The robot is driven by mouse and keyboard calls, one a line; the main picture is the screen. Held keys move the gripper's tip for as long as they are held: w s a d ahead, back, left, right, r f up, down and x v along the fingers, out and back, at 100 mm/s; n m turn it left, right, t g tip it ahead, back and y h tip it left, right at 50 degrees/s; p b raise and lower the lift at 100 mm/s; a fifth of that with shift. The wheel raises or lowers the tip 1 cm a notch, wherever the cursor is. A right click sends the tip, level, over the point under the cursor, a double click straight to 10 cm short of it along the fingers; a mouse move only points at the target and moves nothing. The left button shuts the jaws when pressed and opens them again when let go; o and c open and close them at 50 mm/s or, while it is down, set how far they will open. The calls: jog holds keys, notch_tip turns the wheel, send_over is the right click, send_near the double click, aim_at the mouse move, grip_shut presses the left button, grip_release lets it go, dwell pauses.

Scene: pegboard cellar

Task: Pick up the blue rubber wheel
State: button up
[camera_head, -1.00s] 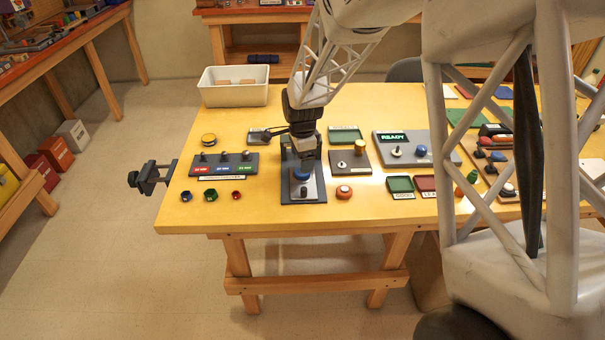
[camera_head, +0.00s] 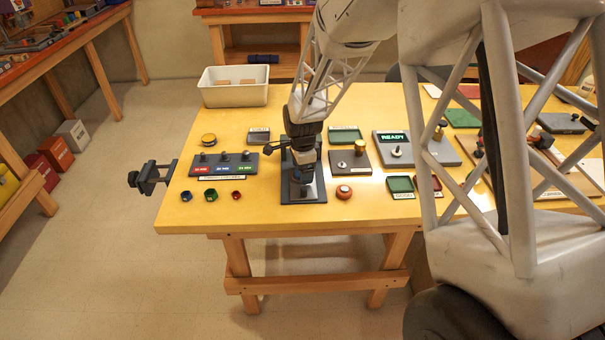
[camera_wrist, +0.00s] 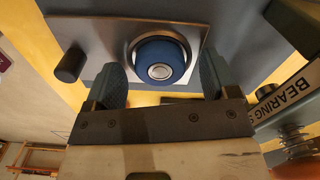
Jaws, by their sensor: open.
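The blue rubber wheel (camera_wrist: 160,60), with a bright metal hub, shows in the wrist view. It sits in a round metal ring on a grey metal plate (camera_wrist: 95,38). My gripper (camera_wrist: 158,76) is open, with one finger to the left of the wheel and one to the right. Gaps show between the fingers and the wheel, though the depth is hard to judge. In the head view my gripper (camera_head: 306,184) is low over the dark stand (camera_head: 290,198) at the table's front edge and hides the wheel.
A panel with several levers (camera_head: 222,165) is left of the stand. A small plate with a brass knob (camera_head: 361,147) and a round orange-and-white button (camera_head: 343,192) are to its right. A console reading READY (camera_head: 392,137) stands farther right. A white bin (camera_head: 234,96) is at the back left.

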jog(key=shift+c, duration=0.3)
jog(key=c, duration=1)
jog(key=shift+r, duration=0.1)
jog(key=shift+r, duration=0.75)
notch_tip(320, 180, up, 2)
jog(key=shift+r, duration=0.1)
jog(key=s+d, duration=0.1)
jog(key=s, duration=0.4)
jog(key=s+d, duration=0.1)
jog(key=s, duration=0.4)
jog(key=s+d+r, duration=0.1)
jog(key=s, duration=0.4)
jog(key=shift+s+d, duration=0.1)
jog(key=shift+s, duration=0.25)
